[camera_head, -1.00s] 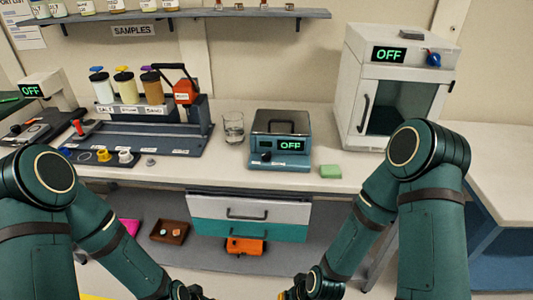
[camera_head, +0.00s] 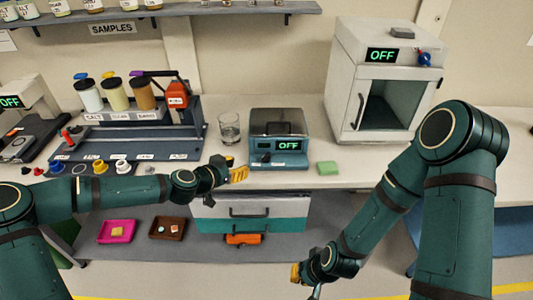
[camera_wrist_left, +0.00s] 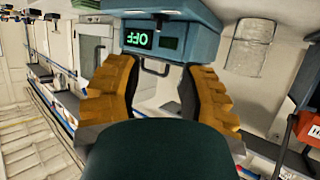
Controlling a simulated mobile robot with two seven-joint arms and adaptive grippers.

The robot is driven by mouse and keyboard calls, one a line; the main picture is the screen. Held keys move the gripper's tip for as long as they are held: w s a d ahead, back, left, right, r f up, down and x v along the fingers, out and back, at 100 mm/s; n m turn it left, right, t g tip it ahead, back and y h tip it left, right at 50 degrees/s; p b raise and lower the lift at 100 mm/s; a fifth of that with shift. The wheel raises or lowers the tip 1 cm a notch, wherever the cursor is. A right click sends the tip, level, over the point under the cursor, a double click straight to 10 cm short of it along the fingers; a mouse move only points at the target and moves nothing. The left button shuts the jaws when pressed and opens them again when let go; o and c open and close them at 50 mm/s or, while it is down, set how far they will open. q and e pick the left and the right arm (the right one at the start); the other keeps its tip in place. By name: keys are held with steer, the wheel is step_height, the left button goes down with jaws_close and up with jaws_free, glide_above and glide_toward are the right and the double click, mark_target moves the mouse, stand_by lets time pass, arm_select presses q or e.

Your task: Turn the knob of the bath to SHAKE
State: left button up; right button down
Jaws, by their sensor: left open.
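The bath (camera_head: 279,163) is a teal box with a dark lid and a green display reading OFF, on the bench. Its small dark knob (camera_head: 265,157) is on the front, left of the display. My left gripper (camera_head: 241,174) is just left of and slightly below the bath's front, apart from it. In the left wrist view its yellow fingers (camera_wrist_left: 160,70) are spread and empty, with the bath (camera_wrist_left: 198,20) beyond, upside down.
A white cabinet (camera_head: 345,70) with an OFF display is at the back right. A jar rack (camera_head: 120,115) is on the left.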

mark_target(263, 157)
arm_select(q)
steer(key=x, duration=1.3)
steer(key=shift+w+d+f, duration=0.15)
steer(key=shift+f, duration=0.1)
jaws_close()
